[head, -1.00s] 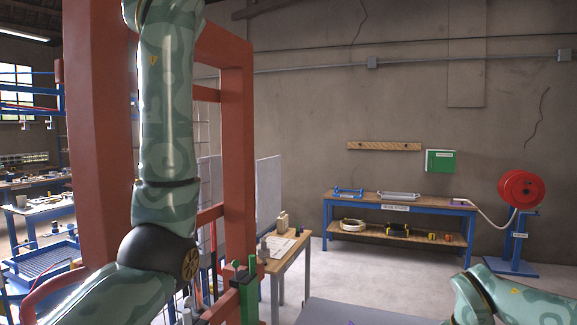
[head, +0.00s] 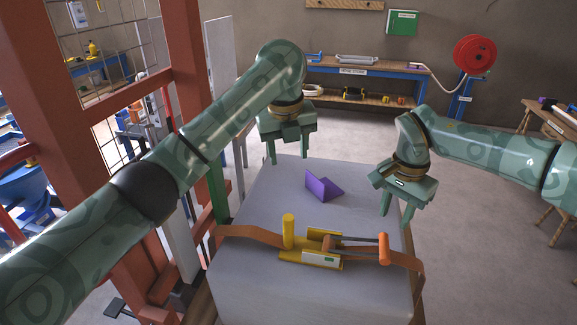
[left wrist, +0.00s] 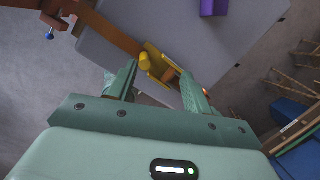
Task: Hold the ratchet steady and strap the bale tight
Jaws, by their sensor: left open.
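The bale (head: 310,290) is a large grey block with a flat top. An orange strap (head: 245,234) lies across it and runs down over the right side. The yellow ratchet (head: 295,255) sits on the strap, with an upright yellow post (head: 288,232) and an orange-gripped lever (head: 383,250). My left gripper (head: 290,160) is open and empty above the bale's far edge, behind the ratchet. In the left wrist view the ratchet (left wrist: 157,65) shows beyond my open fingers (left wrist: 158,80). My right gripper (head: 395,220) is open and empty above the lever's right end, apart from it.
A purple angled block (head: 322,188) lies on the bale between my grippers and behind the ratchet. A red-brown frame (head: 190,80) stands close on the left beside my left arm. A blue bench (head: 370,72) and red reel (head: 475,54) stand at the back. Floor on the right is open.

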